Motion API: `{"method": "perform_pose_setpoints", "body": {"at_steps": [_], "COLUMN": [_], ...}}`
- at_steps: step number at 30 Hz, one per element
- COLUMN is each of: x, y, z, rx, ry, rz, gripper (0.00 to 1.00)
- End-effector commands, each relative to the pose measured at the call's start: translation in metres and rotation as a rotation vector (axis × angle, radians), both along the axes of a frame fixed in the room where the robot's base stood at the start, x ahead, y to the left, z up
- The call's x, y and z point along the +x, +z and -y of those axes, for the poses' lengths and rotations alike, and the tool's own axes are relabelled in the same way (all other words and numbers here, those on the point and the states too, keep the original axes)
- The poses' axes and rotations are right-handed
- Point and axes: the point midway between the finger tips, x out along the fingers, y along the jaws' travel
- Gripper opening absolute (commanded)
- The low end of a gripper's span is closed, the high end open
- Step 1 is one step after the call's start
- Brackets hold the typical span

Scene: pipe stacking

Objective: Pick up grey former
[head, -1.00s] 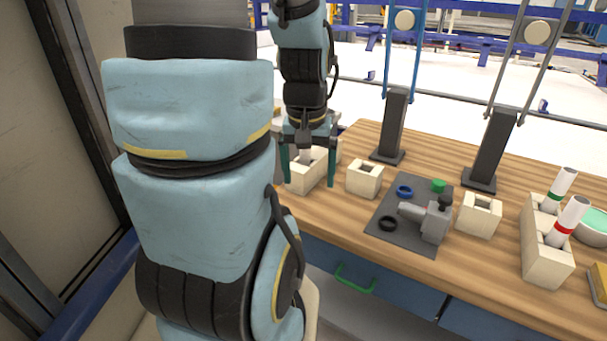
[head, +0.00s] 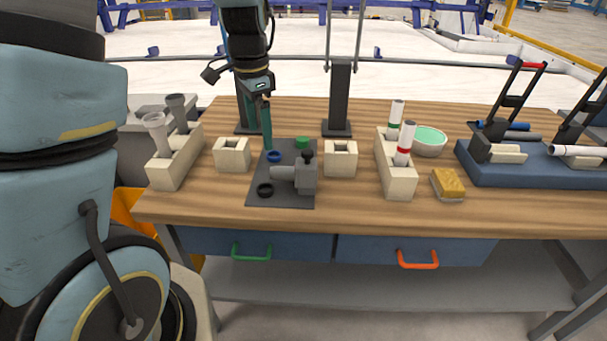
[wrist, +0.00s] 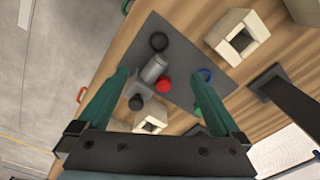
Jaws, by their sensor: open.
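Two grey pieces with wider, cup-like tops (head: 155,122) (head: 177,108) stand upright in the long cream holder (head: 170,168) at the left of the bench in the head view. A grey fixture (head: 305,176) with a sideways cylinder and a black knob sits on the dark mat (head: 262,192); the fixture also shows in the wrist view (wrist: 153,68). I cannot tell which grey item is the former. My gripper (head: 267,146) is open and empty, pointing down above the mat's back left. In the wrist view its fingers (wrist: 160,78) straddle the fixture, with height between them.
A blue ring (head: 274,156), green piece (head: 302,142) and black ring (head: 265,190) lie on the mat. Cream blocks (head: 232,155) (head: 340,158) flank it. Dark posts (head: 338,105) rise behind. A cream holder (head: 396,175) with two white tubes stands right, near a yellow sponge (head: 447,183).

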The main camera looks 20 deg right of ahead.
Motion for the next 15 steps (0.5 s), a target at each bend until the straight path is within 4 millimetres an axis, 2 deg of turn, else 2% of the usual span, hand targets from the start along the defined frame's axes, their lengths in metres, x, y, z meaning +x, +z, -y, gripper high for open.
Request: {"method": "perform_pose_setpoints", "body": {"at_steps": [1,3,6,9,11,15], "x": [-0.002,-0.006,-0.011,-0.016,-0.017,-0.018], "y": [0.0,0.0,0.0,0.0,-0.002,-0.02], "z": [0.025,0.052,0.079,0.094,0.098,0.098], "rx": [0.009,0.018,0.027,0.033,0.035,0.036], "ry": [-0.123,-0.276,-0.437,-0.529,-0.554,-0.563], "rz": [-0.002,-0.006,-0.008,-0.01,-0.011,-0.014], "gripper": [1.0,1.0,1.0,1.0,1.0,1.0]}}
